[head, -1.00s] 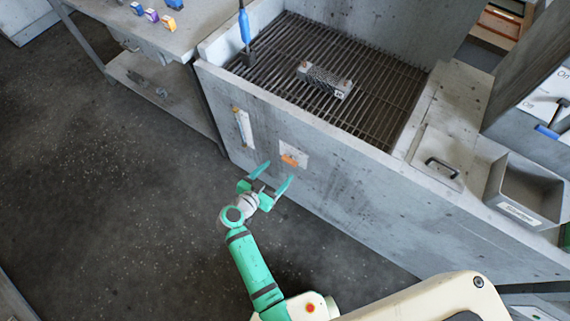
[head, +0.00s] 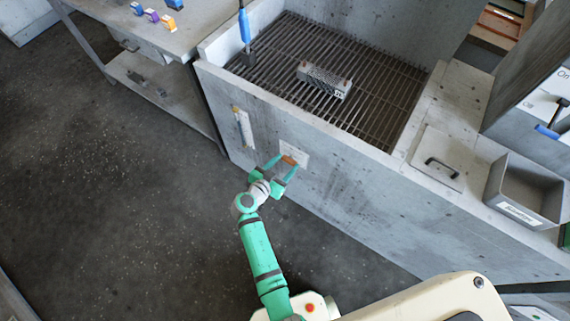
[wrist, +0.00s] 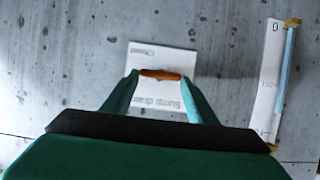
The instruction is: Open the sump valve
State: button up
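The sump valve handle (head: 289,160) is a small orange bar on a white plate (head: 301,153) on the front wall of the grey basin. In the wrist view the orange handle (wrist: 160,75) lies level across the picture, over the plate (wrist: 148,56) with printing that reads "Sump drain" and seems to read "Closed". My gripper (head: 284,165) is at the handle. In the wrist view its green fingertips (wrist: 160,77) stand at the two ends of the handle, apart by about its length. Whether they press on it I cannot tell.
A level gauge (head: 243,128) is on the wall left of the plate; it also shows in the wrist view (wrist: 275,80). A metal block (head: 325,80) sits on the grate (head: 380,100). A grey bin (head: 525,190) is at right. The floor at left is clear.

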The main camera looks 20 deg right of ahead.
dwell(0.3)
jog(key=n, duration=0.1)
jog(key=g, duration=0.1)
jog(key=n+h, duration=0.1)
jog(key=shift+w+a+n, duration=0.25)
jog(key=shift+n, duration=0.05)
jog(key=n, duration=0.1)
jog(key=n+g+h, duration=0.2)
jog(key=shift+w+a+f+n, duration=0.2)
jog(key=shift+w+f+n, duration=0.1)
jog(key=shift+n, duration=0.1)
jog(key=n+h, duration=0.1)
jog(key=n, duration=0.1)
jog(key=n+h, duration=0.1)
jog(key=n, duration=0.1)
jog(key=shift+w+a+f+g, duration=0.1)
jog(key=shift+a+f+g, duration=0.05)
jog(key=shift+f+g, duration=0.25)
jog(key=shift+f+n+h, duration=0.2)
jog(key=shift+n+h, duration=0.6)
jog(key=shift+n, duration=0.6)
jog(key=o, duration=1)
jog(key=shift+o, duration=0.2)
